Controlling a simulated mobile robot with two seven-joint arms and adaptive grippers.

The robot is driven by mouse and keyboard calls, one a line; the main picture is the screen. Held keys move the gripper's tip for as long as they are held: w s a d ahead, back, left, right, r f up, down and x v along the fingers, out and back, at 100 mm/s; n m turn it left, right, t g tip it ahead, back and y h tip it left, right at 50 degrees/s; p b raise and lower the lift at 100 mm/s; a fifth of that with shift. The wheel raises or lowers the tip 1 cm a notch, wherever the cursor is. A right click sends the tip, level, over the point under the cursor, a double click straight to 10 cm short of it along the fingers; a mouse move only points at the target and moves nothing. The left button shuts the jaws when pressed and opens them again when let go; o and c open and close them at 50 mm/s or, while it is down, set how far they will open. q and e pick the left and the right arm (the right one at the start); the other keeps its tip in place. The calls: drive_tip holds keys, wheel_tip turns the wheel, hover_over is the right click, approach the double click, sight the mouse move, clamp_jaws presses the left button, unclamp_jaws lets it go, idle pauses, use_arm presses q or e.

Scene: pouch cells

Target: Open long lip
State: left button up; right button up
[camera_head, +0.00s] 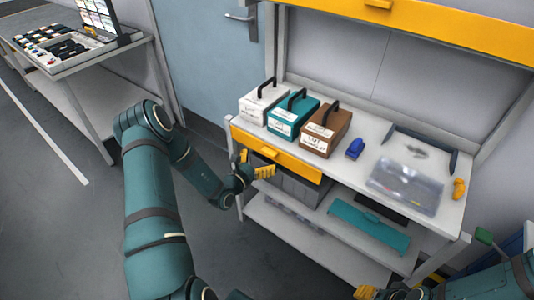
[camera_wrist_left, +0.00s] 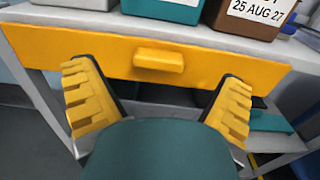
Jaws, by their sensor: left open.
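A long yellow drawer front (camera_head: 298,165) runs under the left part of the bench top and looks shut. It fills the upper part of the left wrist view (camera_wrist_left: 225,66). A short yellow lip-like handle (camera_head: 271,152) sticks out from its middle and also shows in the left wrist view (camera_wrist_left: 158,61). My left gripper (camera_head: 257,168) is open and empty, just in front of and below the drawer front. In the left wrist view its fingers (camera_wrist_left: 158,98) are spread to either side of the handle, apart from it. My right gripper (camera_head: 372,292) is partly visible at the bottom edge.
White (camera_head: 257,107), teal (camera_head: 284,124) and brown (camera_head: 318,141) boxes stand on the bench top (camera_head: 352,170) above the drawer. A clear pouch (camera_head: 405,187) lies to their right. A second yellow front (camera_head: 440,28) runs overhead. A lower shelf (camera_head: 290,235) sits beneath.

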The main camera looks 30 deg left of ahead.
use_arm(q)
drive_tip(key=s, duration=0.7)
drive_tip(key=shift+a, duration=0.25)
drive_tip(key=s+d+f+m+g+h, duration=0.1)
drive_tip(key=d+m+g+h, duration=0.6)
drive_tip(key=d, duration=0.7)
drive_tip(key=s+d+f+m+g+h, duration=0.2)
drive_tip(key=s+d+m+g+h, duration=0.3)
drive_tip(key=s+d, duration=0.3)
drive_tip(key=s+d+f+m+g+y, duration=0.2)
drive_tip(key=s+m+g+y, duration=0.25)
drive_tip(key=m, duration=0.25)
drive_tip(key=s+d+f+m+g+y, duration=0.3)
drive_tip(key=s+m+g, duration=0.1)
drive_tip(key=s+m, duration=0.25)
drive_tip(key=w+m+t, duration=0.1)
drive_tip(key=m, duration=0.1)
drive_tip(key=w+d+r+m+t+y, duration=0.1)
drive_tip(key=w+m+t, duration=0.1)
drive_tip(key=m, duration=0.1)
drive_tip(key=w+m+t+y, duration=0.1)
drive_tip(key=w+m, duration=0.1)
drive_tip(key=m, duration=0.1)
drive_tip(key=shift+w+d+r, duration=0.15)
drive_tip(key=shift+d, duration=0.1)
